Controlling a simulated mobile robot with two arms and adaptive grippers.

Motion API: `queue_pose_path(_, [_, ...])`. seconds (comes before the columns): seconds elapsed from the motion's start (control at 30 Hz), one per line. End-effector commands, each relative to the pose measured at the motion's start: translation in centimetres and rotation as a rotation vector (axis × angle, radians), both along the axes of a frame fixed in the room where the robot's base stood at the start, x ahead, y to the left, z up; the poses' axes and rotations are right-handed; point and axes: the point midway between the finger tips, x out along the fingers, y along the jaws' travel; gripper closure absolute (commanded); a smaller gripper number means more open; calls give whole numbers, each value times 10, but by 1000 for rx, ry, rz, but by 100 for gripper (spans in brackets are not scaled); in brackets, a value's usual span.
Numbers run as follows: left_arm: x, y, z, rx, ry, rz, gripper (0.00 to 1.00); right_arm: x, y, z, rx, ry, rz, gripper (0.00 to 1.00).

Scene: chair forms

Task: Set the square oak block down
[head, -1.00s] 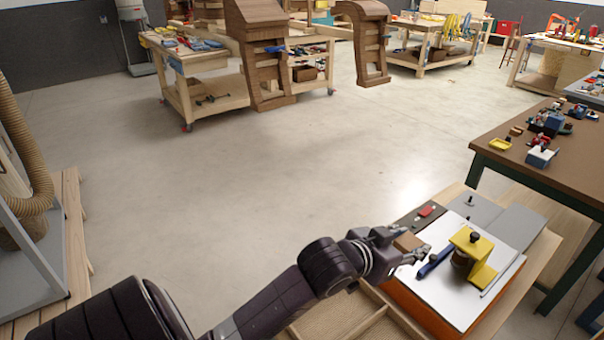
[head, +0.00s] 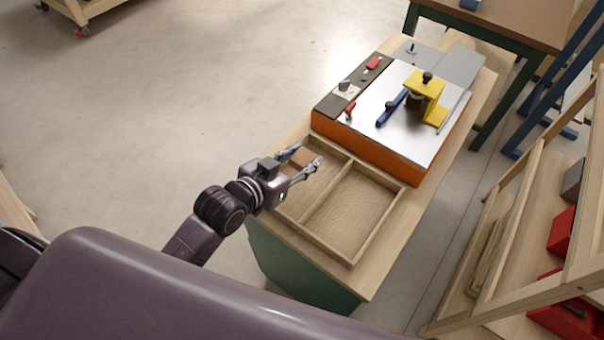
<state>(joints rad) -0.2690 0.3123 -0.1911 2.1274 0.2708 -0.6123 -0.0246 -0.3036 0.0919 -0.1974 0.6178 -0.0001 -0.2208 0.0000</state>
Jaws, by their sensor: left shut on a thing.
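The square oak block (head: 304,155) is a small brown piece between the fingers of my left gripper (head: 306,160). The gripper is shut on it, and the fingers hide part of the block. Gripper and block are over the left compartment of a shallow two-compartment wooden tray (head: 358,258), near its far end. I cannot tell whether the block touches the tray floor. The tray's right compartment looks empty. My right gripper is not in view.
The tray lies on a wooden bench top (head: 378,262). Just beyond it stands an orange-sided machine (head: 375,155) with a metal top, a blue bar (head: 391,108) and a yellow fixture (head: 427,90). A wooden rack (head: 510,240) with red bins stands at right.

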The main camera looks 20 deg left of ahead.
Motion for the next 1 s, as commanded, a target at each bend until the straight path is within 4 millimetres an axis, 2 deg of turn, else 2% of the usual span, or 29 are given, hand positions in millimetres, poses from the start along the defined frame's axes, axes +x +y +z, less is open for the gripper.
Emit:
queue_pose_path(0.03, [0,0,-12,0,2,0,88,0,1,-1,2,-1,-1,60])
queue_pose_path(0.1, [0,0,-22,0,0,0,88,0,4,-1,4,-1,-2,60])
queue_pose_path(0.27, [0,0,-35,0,-1,0,88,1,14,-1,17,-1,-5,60])
queue_pose_path(0.5, [0,0,-67,0,0,0,88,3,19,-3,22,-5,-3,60])
queue_pose_path(0.97, [0,0,-75,0,-2,0,88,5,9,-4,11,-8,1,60])
queue_pose_path(1.0, [0,0,-74,0,-2,0,60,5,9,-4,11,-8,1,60])
